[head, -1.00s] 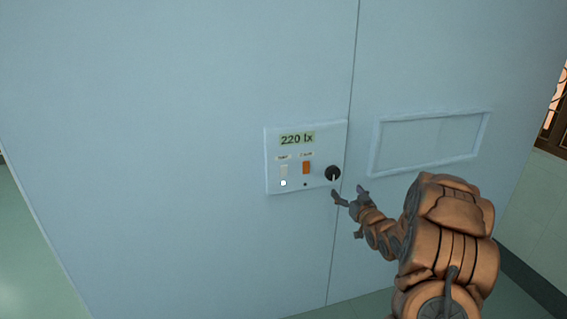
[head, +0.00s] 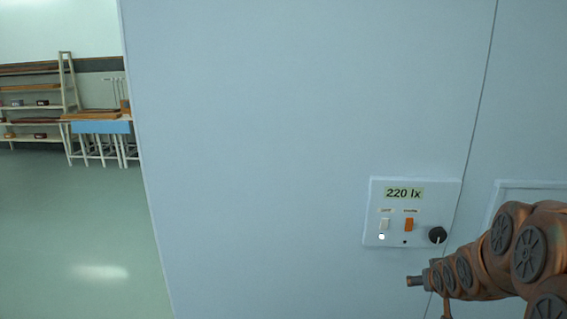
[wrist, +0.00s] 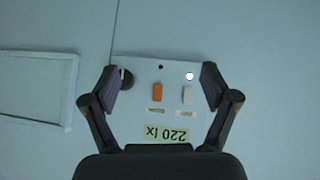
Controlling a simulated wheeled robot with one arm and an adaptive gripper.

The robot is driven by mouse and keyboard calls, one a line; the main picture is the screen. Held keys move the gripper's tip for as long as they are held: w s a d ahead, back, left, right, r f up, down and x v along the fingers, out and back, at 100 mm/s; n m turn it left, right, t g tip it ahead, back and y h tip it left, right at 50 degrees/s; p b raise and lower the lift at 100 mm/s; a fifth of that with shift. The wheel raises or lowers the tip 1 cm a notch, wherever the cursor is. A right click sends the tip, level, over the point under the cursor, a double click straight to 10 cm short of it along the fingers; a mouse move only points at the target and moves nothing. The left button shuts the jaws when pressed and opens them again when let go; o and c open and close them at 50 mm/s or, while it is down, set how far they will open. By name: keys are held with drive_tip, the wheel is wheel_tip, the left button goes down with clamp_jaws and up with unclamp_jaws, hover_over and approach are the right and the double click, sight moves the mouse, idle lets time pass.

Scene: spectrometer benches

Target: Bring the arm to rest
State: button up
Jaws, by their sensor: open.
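My gripper (wrist: 158,88) is open and empty in the wrist view, its two fingers spread on either side of the control panel behind them. In the head view my gripper (head: 416,281) shows small at the end of my copper-coloured arm, just below the panel, at lower right. The white control panel (head: 372,211) is on the pale blue wall. It has a display reading 220 lx (head: 404,194), a white switch (head: 385,224), an orange switch (head: 409,225), a lit white dot and a black knob (head: 437,235). In the wrist view the panel appears upside down.
The pale blue wall (head: 290,120) fills most of the head view. A framed rectangle (wrist: 36,88) is on it beside the panel. At far left, open floor (head: 70,220) leads to shelves (head: 30,105) and a table with a blue front (head: 100,127).

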drive_tip(key=s+a+r+g+y, duration=0.1)
drive_tip(key=s+a+g, duration=0.2)
drive_tip(key=s, duration=1)
drive_tip(key=s+a+r+g+p, duration=0.1)
drive_tip(key=s+a+g, duration=0.3)
drive_tip(key=s+a, duration=0.6)
drive_tip(key=s+a+r+n+g+y+p, duration=0.1)
drive_tip(key=s+a+r+g, duration=0.2)
drive_tip(key=s, duration=1.2)
drive_tip(key=a, duration=0.3)
drive_tip(key=shift+s+a+g+y, duration=0.2)
drive_tip(key=shift+s+g+y, duration=0.1)
drive_tip(key=shift+s, duration=0.05)
